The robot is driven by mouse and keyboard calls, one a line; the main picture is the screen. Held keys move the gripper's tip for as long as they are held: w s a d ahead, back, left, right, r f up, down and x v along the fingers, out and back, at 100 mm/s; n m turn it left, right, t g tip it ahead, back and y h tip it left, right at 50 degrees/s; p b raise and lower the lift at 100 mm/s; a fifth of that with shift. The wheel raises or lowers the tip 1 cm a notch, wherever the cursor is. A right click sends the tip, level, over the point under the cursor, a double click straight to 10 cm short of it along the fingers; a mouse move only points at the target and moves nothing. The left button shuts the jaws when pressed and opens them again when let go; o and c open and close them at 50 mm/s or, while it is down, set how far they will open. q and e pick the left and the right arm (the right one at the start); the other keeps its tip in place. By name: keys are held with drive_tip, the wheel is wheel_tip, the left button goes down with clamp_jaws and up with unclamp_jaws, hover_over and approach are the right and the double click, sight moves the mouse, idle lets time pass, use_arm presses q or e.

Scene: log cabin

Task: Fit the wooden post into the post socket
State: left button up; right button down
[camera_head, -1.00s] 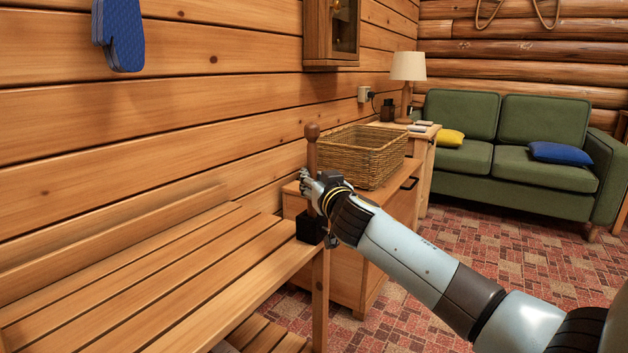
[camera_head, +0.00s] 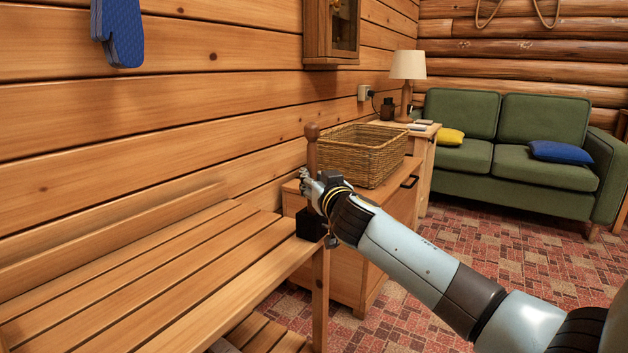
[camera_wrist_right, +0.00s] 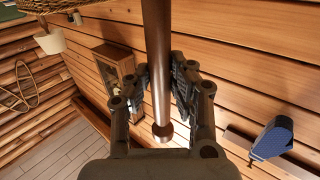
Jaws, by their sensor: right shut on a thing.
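The wooden post (camera_head: 312,155) is brown with a round knob on top and stands about upright at the right end of the slatted bench. The black post socket (camera_head: 309,224) sits on the bench's corner, directly below the post. My right gripper (camera_head: 311,185) is shut on the post, below its knob. In the right wrist view, the post (camera_wrist_right: 157,60) runs between the two fingers (camera_wrist_right: 163,85). The post's lower end is hidden behind my gripper, so I cannot tell how deep it sits in the socket. My left gripper is not in view.
A wicker basket (camera_head: 360,155) stands on a wooden cabinet (camera_head: 380,225) just behind the post. The slatted bench (camera_head: 150,270) is clear on the left. A blue mitt (camera_head: 119,35) hangs on the wall. A green sofa (camera_head: 515,155) is farther back.

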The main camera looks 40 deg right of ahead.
drive_tip(key=c, duration=1.4)
unclamp_jaws()
drive_tip(key=shift+o, duration=1.4)
drive_tip(key=shift+s+f, duration=0.1)
drive_tip(key=shift+s, duration=0.05)
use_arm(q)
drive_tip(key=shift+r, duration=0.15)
use_arm(e)
drive_tip(key=v, duration=1.1)
drive_tip(key=shift+s, duration=0.35)
drive_tip(key=shift+a, duration=0.1)
